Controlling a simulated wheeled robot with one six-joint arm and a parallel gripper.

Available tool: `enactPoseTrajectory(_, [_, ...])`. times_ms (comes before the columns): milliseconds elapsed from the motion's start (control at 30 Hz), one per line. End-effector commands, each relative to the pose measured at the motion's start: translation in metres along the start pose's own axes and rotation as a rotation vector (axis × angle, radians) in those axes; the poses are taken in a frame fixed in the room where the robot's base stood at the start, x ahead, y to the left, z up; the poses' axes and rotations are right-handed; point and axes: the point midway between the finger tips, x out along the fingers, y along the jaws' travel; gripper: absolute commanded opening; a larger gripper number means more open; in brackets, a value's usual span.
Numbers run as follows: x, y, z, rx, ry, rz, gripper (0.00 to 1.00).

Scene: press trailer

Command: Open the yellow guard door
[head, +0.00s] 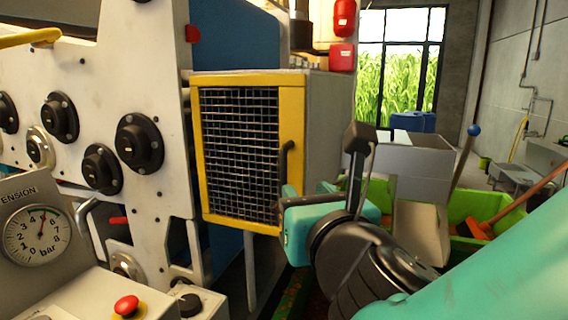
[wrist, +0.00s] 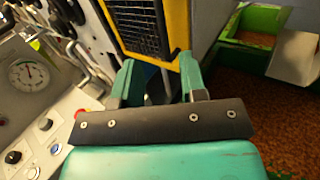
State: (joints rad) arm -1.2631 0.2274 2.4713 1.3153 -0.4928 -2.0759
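The yellow guard door (head: 292,128) has a yellow frame around dark wire mesh and sits flush on the front of a grey housing, shut. Its black bar handle (head: 285,165) stands upright on the right side of the frame. My gripper (head: 290,198) is just below and at the handle's lower end in the head view; I cannot tell if it touches. In the wrist view the two teal fingers of my gripper (wrist: 158,72) are apart, with the door's yellow lower corner (wrist: 177,30) just beyond them. No handle is clear between them.
A white machine panel with black knobs (head: 138,142) stands to the left. A console with a gauge (head: 37,235) and red button (head: 126,306) is at the lower left. A green bin (head: 480,208) and a grey box (head: 425,160) are at the right.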

Motion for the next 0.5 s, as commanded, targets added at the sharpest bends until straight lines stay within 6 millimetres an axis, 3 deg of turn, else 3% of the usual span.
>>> enactPoseTrajectory(300, [0.076,-0.002,0.004,0.003,0.002,-0.007,0.39])
enactPoseTrajectory(500, [0.113,-0.002,0.003,0.004,0.002,-0.005,0.39])
